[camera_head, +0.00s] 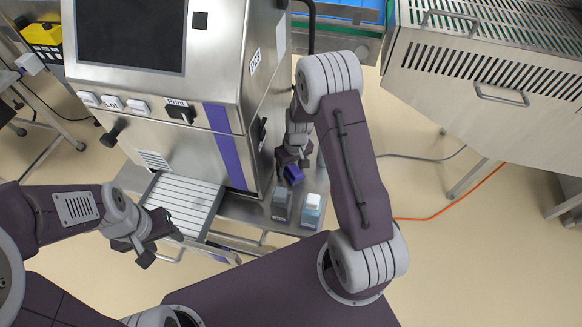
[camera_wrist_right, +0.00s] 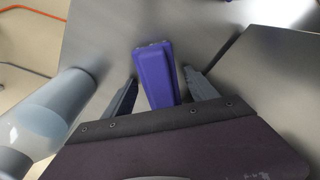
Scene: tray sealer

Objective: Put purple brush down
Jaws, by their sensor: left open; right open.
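The purple brush (camera_head: 293,174) is on the steel shelf beside the sealer, at my right gripper (camera_head: 290,160). In the right wrist view the purple brush (camera_wrist_right: 155,77) lies between the two fingers of my right gripper (camera_wrist_right: 160,92). The fingers are open, with a gap showing on each side of the brush. Its near end is hidden by the gripper body. My left gripper (camera_head: 158,240) is open and empty near the slatted infeed at the front of the sealer.
The sealer (camera_head: 170,90) stands close on the left.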

